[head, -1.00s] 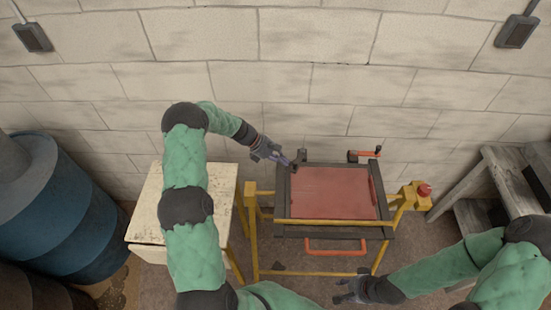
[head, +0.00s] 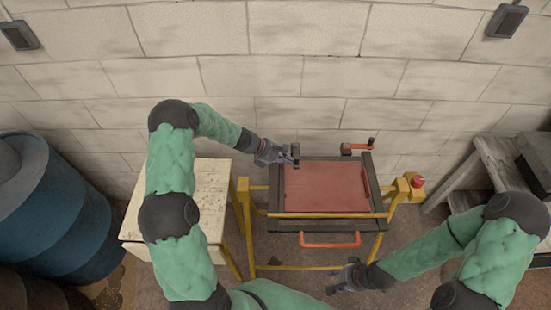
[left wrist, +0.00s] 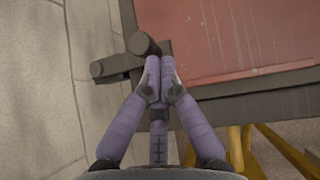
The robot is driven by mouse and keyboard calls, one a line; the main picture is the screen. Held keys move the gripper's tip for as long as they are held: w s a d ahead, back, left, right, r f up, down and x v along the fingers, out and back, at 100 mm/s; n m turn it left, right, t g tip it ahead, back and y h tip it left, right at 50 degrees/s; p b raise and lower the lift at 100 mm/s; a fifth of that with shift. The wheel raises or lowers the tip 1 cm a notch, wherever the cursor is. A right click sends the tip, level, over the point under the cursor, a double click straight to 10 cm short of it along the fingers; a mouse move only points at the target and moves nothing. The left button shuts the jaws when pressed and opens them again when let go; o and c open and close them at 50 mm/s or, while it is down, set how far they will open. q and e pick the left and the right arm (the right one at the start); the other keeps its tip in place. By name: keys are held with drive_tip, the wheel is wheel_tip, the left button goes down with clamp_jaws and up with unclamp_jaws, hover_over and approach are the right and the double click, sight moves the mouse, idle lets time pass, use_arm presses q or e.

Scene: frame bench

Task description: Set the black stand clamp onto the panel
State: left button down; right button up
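The black stand clamp (head: 295,150) is at the far left corner of the panel's dark frame, in the head view. In the left wrist view the clamp (left wrist: 140,45) shows a round knob and a short bar to the left, close above the frame corner. Whether it touches the frame I cannot tell. The red panel (head: 325,187) lies in its dark frame; it also shows in the left wrist view (left wrist: 235,40). My left gripper (head: 286,153) has its fingers nearly together on the clamp, hiding part of it. My right gripper (head: 338,280) is open and empty, low in front of the frame.
An orange-handled clamp (head: 357,147) sits at the far right frame corner. The yellow stand (head: 243,205) carries the panel, with a red button (head: 417,182) at right. A pale table (head: 208,190) and blue barrel (head: 62,225) stand left, a grey bench (head: 490,165) right.

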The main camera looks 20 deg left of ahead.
idle(0.4)
use_arm(q)
drive_tip(key=v, duration=1.2)
